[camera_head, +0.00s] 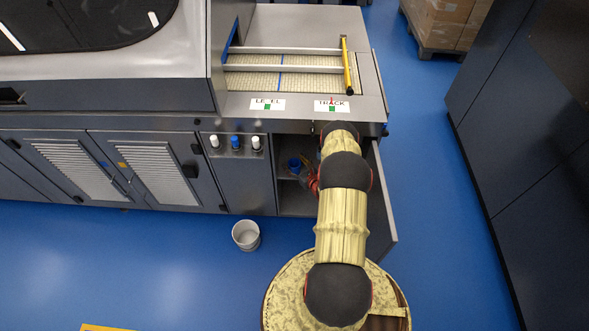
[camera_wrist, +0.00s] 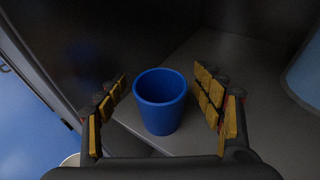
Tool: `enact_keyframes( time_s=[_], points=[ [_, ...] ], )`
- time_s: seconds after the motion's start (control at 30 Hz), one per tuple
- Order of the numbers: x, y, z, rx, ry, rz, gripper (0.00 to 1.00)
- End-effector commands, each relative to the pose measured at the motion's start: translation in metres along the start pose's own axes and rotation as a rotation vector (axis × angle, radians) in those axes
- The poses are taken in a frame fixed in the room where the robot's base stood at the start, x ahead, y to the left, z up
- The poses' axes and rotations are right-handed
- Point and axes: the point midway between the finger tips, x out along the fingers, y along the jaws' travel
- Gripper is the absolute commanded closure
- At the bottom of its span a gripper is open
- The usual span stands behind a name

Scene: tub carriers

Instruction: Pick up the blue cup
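The blue cup (camera_wrist: 160,116) stands upright on the grey shelf (camera_wrist: 275,128) inside an open cabinet, and its open top faces my wrist camera. In the head view the cup (camera_head: 294,164) shows small in the cabinet opening, left of my arm. My gripper (camera_wrist: 163,92) is open, with one padded finger on each side of the cup and visible gaps between pads and cup. In the head view my arm reaches into the cabinet and hides much of its inside.
The cabinet door (camera_head: 381,195) stands open right of my arm. A pale blue rounded thing (camera_wrist: 305,72) is at the wrist view's right edge. A white bucket (camera_head: 246,235) stands on the blue floor. The machine's counter edge (camera_head: 290,125) overhangs the cabinet.

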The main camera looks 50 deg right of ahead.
Motion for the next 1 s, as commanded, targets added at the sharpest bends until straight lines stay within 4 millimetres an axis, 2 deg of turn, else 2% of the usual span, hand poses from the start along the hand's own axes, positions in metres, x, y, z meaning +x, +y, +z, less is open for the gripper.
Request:
enact_keyframes(
  time_s=[0.8, 1.0],
  points=[
    [-0.0004, 0.0001, -0.0002, 0.000, 0.000, 0.000, 0.80],
    [-0.0004, 0.0000, 0.0001, 0.000, 0.000, 0.000, 0.80]
  ],
)
